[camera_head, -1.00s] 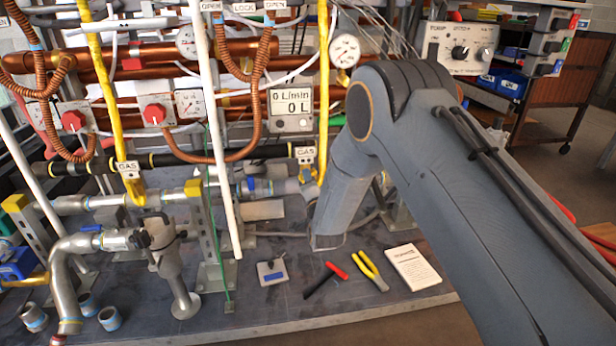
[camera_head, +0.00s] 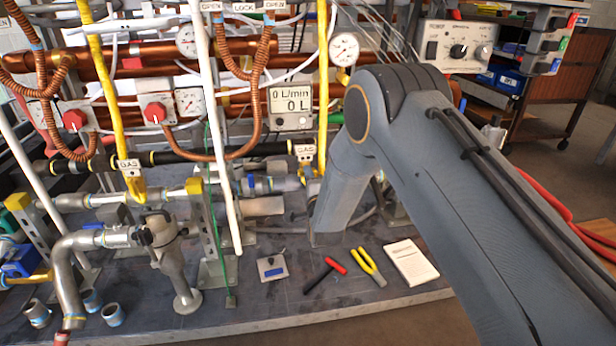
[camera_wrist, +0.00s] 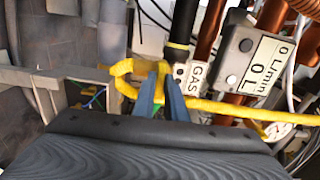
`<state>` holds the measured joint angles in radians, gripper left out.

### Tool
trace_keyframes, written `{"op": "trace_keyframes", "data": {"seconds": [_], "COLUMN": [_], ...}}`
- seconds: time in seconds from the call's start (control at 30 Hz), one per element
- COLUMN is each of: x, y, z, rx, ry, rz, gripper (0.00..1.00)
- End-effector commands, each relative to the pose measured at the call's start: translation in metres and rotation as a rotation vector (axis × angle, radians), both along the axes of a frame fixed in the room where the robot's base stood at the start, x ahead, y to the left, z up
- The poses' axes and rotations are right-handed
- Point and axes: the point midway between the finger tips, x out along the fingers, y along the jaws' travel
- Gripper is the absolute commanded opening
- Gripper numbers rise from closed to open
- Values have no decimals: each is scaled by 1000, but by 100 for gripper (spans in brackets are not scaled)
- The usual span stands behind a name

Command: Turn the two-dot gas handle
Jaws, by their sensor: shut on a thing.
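In the wrist view my gripper (camera_wrist: 160,92) has its two blue-grey fingers close together on a yellow gas handle (camera_wrist: 124,76) beside a black pipe joint. The grip area is partly hidden by the fingers. In the head view, a GAS label (camera_head: 305,151) hangs by the right yellow pipe (camera_head: 323,85), and my arm hides the gripper. Another GAS label (camera_head: 129,167) is on the left yellow pipe (camera_head: 97,80).
A flow meter (camera_head: 291,104) reading 0 L is close by the right GAS label. Copper pipes, hoses and a white post (camera_head: 222,130) crowd the left. Pliers (camera_head: 371,267), a red-and-black tool (camera_head: 325,275) and a booklet (camera_head: 411,262) lie on the board.

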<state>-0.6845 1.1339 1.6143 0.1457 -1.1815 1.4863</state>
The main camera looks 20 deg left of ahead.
Motion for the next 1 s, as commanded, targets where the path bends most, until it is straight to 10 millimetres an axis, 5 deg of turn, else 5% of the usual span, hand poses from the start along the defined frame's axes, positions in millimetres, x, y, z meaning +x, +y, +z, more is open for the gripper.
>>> {"op": "trace_keyframes", "data": {"seconds": [0.13,0.17,0.27,0.63,1.0], "x": [-1,-1,-1,-4,-52], "y": [0,0,0,-3,-31], "z": [-1,-1,-1,0,1], "rx": [-2,-2,-2,-3,-4], "ry": [1,1,1,1,2], "rz": [1,1,1,0,1], "gripper": [0,13,30,30,30]}}
